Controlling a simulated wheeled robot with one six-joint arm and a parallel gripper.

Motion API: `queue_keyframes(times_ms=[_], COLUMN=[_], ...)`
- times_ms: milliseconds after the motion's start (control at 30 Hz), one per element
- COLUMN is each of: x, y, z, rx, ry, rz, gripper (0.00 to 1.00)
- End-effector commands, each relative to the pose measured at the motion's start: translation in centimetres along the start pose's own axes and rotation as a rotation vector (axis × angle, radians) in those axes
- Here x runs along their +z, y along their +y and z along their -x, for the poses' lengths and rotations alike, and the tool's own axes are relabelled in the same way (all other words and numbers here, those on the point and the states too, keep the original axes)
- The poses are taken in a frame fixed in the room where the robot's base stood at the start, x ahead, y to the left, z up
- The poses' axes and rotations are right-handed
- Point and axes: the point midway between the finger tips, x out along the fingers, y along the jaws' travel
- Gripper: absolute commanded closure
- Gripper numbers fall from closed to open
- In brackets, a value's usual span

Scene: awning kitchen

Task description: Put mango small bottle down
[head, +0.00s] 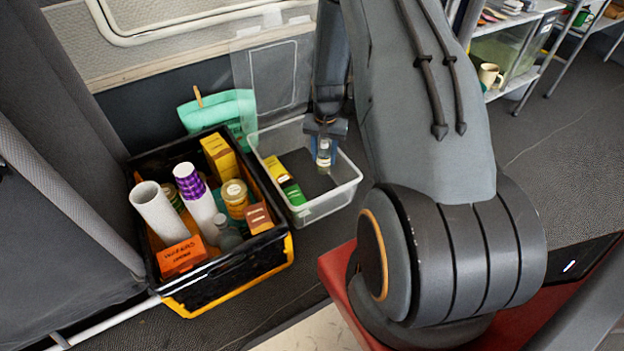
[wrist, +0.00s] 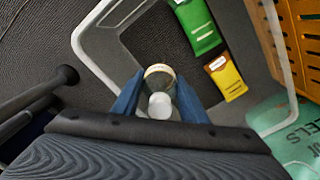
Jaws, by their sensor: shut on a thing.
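My gripper (head: 325,131) is shut on a small bottle (head: 323,153) in the head view. The bottle looks clear with a pale cap and a light label. In the wrist view the bottle (wrist: 160,98) sits between the two blue fingers, its white cap facing the camera. It is over the inside of a clear plastic bin (head: 347,180), at the bin's right part. I cannot tell whether the bottle touches the bin floor.
A black and yellow crate (head: 225,274) full of bottles, boxes and rolls stands left of the bin. A teal bag (head: 215,110) is behind it. The bin floor between the bottle and the boxes is clear. Shelves with a mug (head: 489,75) stand far right.

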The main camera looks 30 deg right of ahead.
Motion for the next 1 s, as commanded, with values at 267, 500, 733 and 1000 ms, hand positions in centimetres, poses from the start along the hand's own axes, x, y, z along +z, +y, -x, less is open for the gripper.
queue_keyframes(times_ms=[267,500,733,1000], x=[0.0,0.1,0.0,0.1], y=[0.0,0.0,0.0,0.0], z=[-4.0,-7.2,-8.8,-8.9], rx=[0.000,0.001,0.000,0.000], ry=[-0.001,-0.003,0.000,-0.001], rz=[0.000,0.000,0.000,0.001], gripper=[0.89,0.89,0.89,0.89])
